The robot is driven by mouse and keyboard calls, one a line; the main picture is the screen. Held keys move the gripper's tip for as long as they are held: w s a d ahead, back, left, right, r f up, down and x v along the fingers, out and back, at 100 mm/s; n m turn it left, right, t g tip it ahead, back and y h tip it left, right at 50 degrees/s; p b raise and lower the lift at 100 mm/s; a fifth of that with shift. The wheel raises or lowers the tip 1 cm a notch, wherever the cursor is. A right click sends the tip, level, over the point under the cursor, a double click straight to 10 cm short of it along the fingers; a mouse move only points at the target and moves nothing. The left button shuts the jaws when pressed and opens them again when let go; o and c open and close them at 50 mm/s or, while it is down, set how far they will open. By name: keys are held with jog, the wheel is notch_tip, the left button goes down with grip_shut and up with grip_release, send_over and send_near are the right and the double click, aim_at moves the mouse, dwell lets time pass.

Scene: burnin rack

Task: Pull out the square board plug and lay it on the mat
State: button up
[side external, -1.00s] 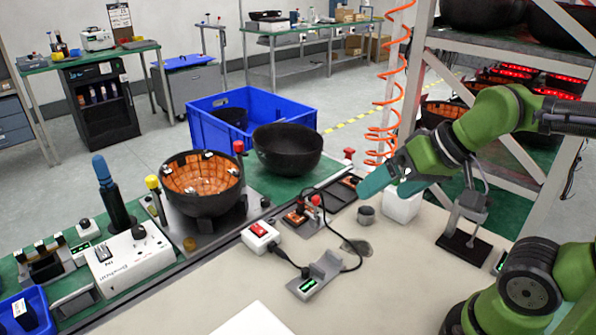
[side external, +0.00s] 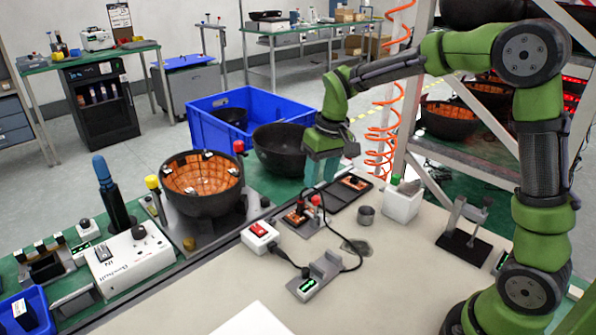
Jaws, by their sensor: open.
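My gripper (side external: 321,180) points down with its teal fingers apart and nothing visible between them. It hangs above the back of the bench, behind and to the right of a small fixture (side external: 296,219) with an orange board and red-topped clamps. A dark plug-like piece (side external: 300,207) stands on that board, and a black cable loops near it; its square shape is too small to confirm. A grey patch (side external: 356,247), possibly the mat, lies on the pale worktop.
A red-switch box (side external: 260,236) and a small cradle (side external: 318,277) share the black cable. A metal cup (side external: 366,215), white bin (side external: 402,204) and black stand (side external: 464,238) are to the right. A black bowl (side external: 277,150) stands behind. The front worktop is mostly clear.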

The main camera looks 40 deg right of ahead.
jog(key=n+g, duration=0.1)
send_over(301, 198)
jog(key=s, duration=0.2)
notch_tip(301, 198, down, 5)
jog(key=w, duration=0.1)
jog(key=w+r+n, duration=0.1)
jog(key=shift+w+d+h, duration=0.2)
jog(key=shift+w+h, duration=0.15)
jog(key=shift+h, duration=0.05)
jog(key=shift+s+g, duration=0.2)
jog(key=shift+g, duration=0.1)
jog(key=shift+f, duration=4.55)
grip_shut()
jog(key=shift+r, duration=0.15)
